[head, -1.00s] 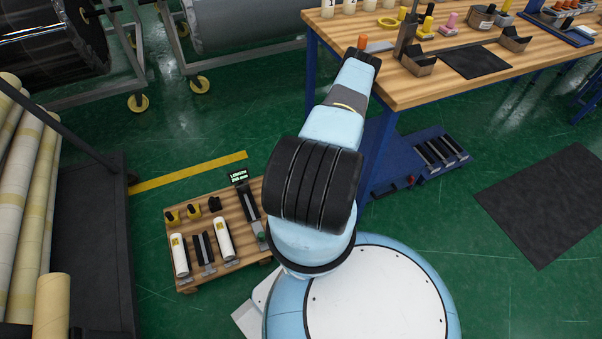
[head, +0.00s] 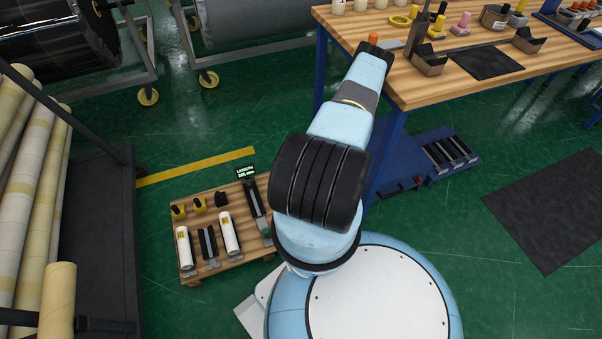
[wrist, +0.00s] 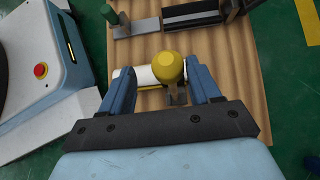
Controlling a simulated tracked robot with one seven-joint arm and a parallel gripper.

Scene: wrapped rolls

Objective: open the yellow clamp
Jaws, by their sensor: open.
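In the wrist view, a yellow clamp (wrist: 170,67) with a rounded head and grey lower part shows between the fingers of my gripper (wrist: 160,72). A white roll (wrist: 145,76) lies behind it on the wooden board (wrist: 235,75). My gripper is open, with one blue finger on each side of the clamp; I cannot tell whether either touches it. In the head view my gripper and this clamp are hidden behind my arm, and the board (head: 225,185) shows at lower left.
On the board stand white rolls (head: 229,233), small yellow-and-black pieces (head: 199,205) and a black holder with a display (head: 246,171). A workbench (head: 440,85) is at upper right, a dark cart with long rolls (head: 38,200) at left.

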